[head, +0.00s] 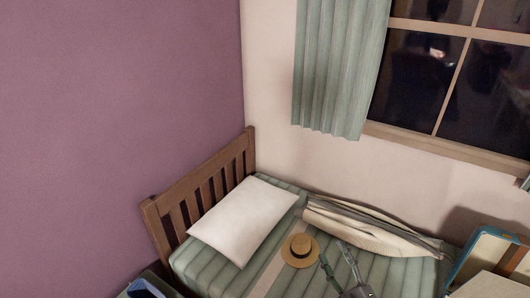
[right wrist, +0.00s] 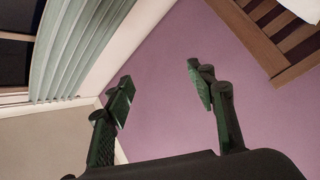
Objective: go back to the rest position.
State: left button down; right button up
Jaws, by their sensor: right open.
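My right gripper (head: 333,258) shows at the bottom of the head view, in front of the bed, just right of a straw hat (head: 300,250). In the right wrist view its two dark green fingers stand well apart. The right gripper (right wrist: 160,80) is open there with nothing between the fingers, and the purple wall shows through the gap. My left gripper is not in view.
A bed with a wooden headboard (head: 205,187) stands against the purple wall (head: 120,100). A white pillow (head: 243,219) and a rumpled beige blanket (head: 370,225) lie on it. A green curtain (head: 340,70) hangs beside a dark window. A blue-edged object (head: 485,255) stands at the right.

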jog(key=s+d+f+m+g+h, duration=0.1)
jog(key=d+f+m+h, duration=0.25)
jog(key=d, duration=0.25)
jog(key=s+d+f+m+h, duration=0.2)
jog(key=d+m+h, duration=0.2)
jog(key=d+m, duration=0.1)
jog(key=s+d+f+m+g+h, duration=0.3)
jog(key=s+d+f+m+g, duration=0.35)
jog(key=f, duration=0.65)
jog(key=s+a+f+g+y, duration=0.2)
jog(key=s+f+g, duration=0.3)
jog(key=s, duration=0.7)
jog(key=s+a+f+g+y, duration=0.2)
jog(key=s+f+g, duration=0.2)
jog(key=s+f, duration=0.75)
jog(key=f, duration=1)
jog(key=s+f, duration=0.2)
jog(key=f, duration=1.1)
jog(key=s+a+f+n+g, duration=0.1)
jog(key=s+f+g, duration=0.1)
jog(key=s+f, duration=1.6)
jog(key=shift+s, duration=0.95)
